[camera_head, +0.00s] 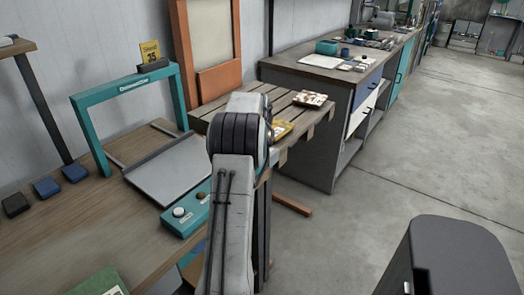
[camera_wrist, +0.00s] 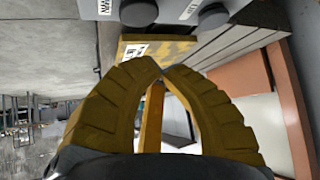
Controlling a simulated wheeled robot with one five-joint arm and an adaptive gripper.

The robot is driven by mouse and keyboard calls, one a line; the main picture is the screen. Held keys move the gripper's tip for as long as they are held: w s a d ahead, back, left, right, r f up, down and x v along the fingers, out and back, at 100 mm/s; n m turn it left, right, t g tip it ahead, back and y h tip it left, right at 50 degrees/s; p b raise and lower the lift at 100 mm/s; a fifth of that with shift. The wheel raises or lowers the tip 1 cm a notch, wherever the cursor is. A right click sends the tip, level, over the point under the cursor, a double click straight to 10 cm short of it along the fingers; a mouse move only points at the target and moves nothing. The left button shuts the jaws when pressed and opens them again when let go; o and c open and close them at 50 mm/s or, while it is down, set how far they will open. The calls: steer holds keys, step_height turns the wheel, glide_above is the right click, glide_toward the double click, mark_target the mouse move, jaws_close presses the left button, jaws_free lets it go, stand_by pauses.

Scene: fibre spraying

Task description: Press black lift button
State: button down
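In the head view a teal control panel (camera_head: 186,222) at the bench's edge carries a pale button (camera_head: 179,212) and a darker brownish button (camera_head: 200,196). In the wrist view two dark round knobs or buttons, one left (camera_wrist: 138,12) and one right (camera_wrist: 213,15), stick out at the top edge beside small labels. Their panel is cut off, and I cannot tell which is the black lift button. My gripper (camera_wrist: 161,68) has yellow-brown fingers with the tips together and nothing visible held between them. The tips appear below the two knobs, apart from them in the picture.
A teal frame (camera_head: 122,88) stands over a grey plate (camera_head: 167,172) on the wooden bench. A dark bin-like box (camera_head: 455,262) is at lower right. The floor at right is clear.

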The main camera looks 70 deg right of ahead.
steer(key=shift+f+b, duration=0.9)
steer(key=shift+f, duration=0.55)
steer(key=c, duration=1.9)
jaws_free()
jaws_close()
steer(key=shift+f+b, duration=0.3)
steer(key=shift+f, duration=0.1)
